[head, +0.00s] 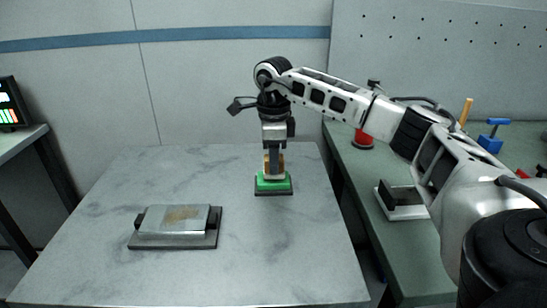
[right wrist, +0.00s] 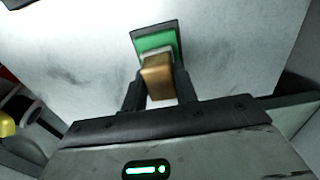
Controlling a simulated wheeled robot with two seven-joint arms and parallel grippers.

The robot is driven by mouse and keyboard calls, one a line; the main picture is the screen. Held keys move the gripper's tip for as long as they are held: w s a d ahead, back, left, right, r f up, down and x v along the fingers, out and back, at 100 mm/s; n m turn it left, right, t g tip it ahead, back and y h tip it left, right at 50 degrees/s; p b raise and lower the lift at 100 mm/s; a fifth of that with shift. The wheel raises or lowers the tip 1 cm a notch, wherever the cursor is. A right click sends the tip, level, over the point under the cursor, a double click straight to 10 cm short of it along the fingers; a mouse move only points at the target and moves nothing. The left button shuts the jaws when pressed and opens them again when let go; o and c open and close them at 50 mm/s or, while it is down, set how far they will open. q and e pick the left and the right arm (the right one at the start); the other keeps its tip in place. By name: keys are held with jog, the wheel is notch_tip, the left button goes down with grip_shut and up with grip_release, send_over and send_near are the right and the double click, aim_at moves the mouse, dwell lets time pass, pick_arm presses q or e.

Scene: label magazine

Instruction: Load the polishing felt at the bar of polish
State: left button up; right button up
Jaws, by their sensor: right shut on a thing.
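My right gripper (head: 274,160) is shut on a tan block (right wrist: 158,78), which I take to be the polishing felt's block. It holds it above the green bar of polish (head: 282,186) on the grey table. The green bar sits on a thin dark base and also shows in the right wrist view (right wrist: 153,42), just beyond the block. The block's lower end is at the green bar's top; whether they touch I cannot tell. A metal plate (head: 175,219) with a brownish patch lies on a dark base at the table's front left. My left gripper is not in view.
The grey marbled table (head: 110,195) is otherwise clear. A green bench (head: 350,178) on the right holds a white tray with a dark block (head: 404,211), a red item (head: 363,139) and a blue item (head: 490,143). A display (head: 10,103) stands at the far left.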

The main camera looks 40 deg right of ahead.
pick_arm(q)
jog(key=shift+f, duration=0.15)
pick_arm(e)
jog(key=shift+f, duration=0.4)
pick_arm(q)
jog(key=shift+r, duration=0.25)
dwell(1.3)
pick_arm(e)
jog(key=shift+r+p, duration=0.8)
jog(key=shift+p, duration=0.1)
notch_tip(320, 180, up, 2)
jog(key=shift+r+p, duration=0.1)
jog(key=shift+p, duration=0.8)
notch_tip(320, 180, up, 2)
jog(key=shift+r+p, duration=0.25)
jog(key=shift+p, duration=0.95)
jog(key=shift+r+p, duration=0.3)
jog(key=shift+r, duration=0.05)
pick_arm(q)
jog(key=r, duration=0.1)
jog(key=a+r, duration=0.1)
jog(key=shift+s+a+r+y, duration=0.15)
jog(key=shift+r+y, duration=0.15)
pick_arm(e)
jog(key=shift+a, duration=0.1)
